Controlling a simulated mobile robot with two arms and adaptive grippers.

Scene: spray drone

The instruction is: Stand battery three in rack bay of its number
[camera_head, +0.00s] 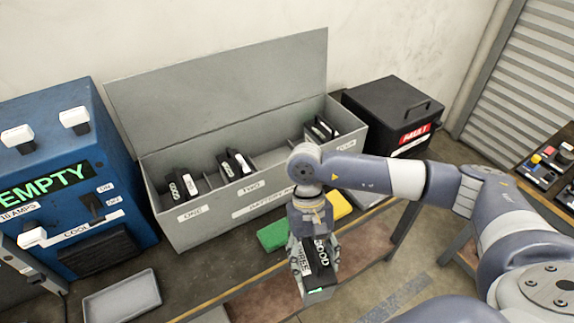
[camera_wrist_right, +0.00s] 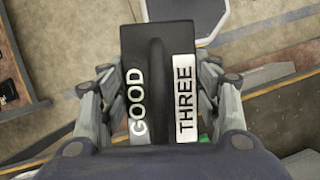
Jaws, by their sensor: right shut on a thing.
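Battery three (camera_head: 322,262) is a black block. In the right wrist view its top (camera_wrist_right: 158,60) reads GOOD and THREE. My right gripper (camera_head: 315,270) is shut on it and holds it in front of the rack, past the bench's front edge. The grey battery rack (camera_head: 205,232) stands on the bench with its lid raised. Bays labelled ONE (camera_head: 192,212) and TWO (camera_head: 251,187) hold dark batteries, and another stands in the rightmost bay. Between lies a gap that looks empty, but my right wrist hides its label. My left gripper is not in view.
A blue charger (camera_head: 75,180) showing EMPTY stands left of the rack, with a grey tray (camera_head: 122,300) before it. Green (camera_head: 272,236) and yellow (camera_head: 338,207) items lie before the rack. A black box labelled FAULT (camera_head: 390,112) stands to its right.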

